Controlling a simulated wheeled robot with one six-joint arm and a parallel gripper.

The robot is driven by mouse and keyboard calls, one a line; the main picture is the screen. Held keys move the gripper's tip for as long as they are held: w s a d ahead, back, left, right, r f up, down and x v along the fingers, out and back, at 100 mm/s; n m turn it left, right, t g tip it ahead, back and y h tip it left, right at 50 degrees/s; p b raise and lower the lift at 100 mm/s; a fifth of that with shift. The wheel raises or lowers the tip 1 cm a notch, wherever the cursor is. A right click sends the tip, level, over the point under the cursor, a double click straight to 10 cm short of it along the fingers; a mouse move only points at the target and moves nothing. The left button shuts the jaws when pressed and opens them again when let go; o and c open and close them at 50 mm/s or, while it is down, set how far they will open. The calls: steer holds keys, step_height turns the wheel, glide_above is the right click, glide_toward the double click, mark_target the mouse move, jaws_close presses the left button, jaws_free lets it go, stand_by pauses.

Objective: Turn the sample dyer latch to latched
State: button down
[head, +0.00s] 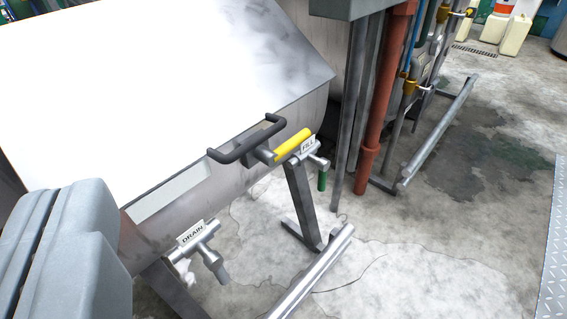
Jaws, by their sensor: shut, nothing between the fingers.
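The sample dyer (262,62) is a steel drum machine that fills the upper left, with a glaring white panel on it. A dark U-shaped handle (247,139) sticks out at the front lower edge of that panel. I cannot tell whether it is the latch or in which position it stands. My gripper (58,197) appears as two thick blue-grey blocks close to the camera at the lower left. They are shut together, empty, and apart from the dark handle, to its left and lower in the picture. They cover part of the dyer's front.
A yellow handle (293,142) sits beside the FILL label (308,146), just right of the dark handle. A DRAIN valve (195,236) is below. A steel rail (315,272) runs along the floor. A red-brown pipe (383,105) stands right.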

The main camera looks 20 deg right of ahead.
steer(key=w+d+f+m+g, duration=0.4)
steer(key=w+d+f+m, duration=0.2)
steer(key=w+f+m, duration=0.3)
steer(key=m+g+y, duration=0.2)
steer(key=m+y, duration=0.2)
steer(key=m, duration=1.8)
glide_toward(285, 143)
steer(key=s+d+f, duration=0.3)
steer(key=d+f, duration=0.1)
steer(key=f, duration=0.3)
steer(key=x, duration=1)
steer(key=shift+w+r, duration=0.15)
steer(key=shift+w, duration=0.1)
steer(key=shift+w+r, duration=0.15)
steer(key=shift+r, duration=0.9)
steer(key=shift+w+r, duration=0.1)
steer(key=shift+r, duration=0.9)
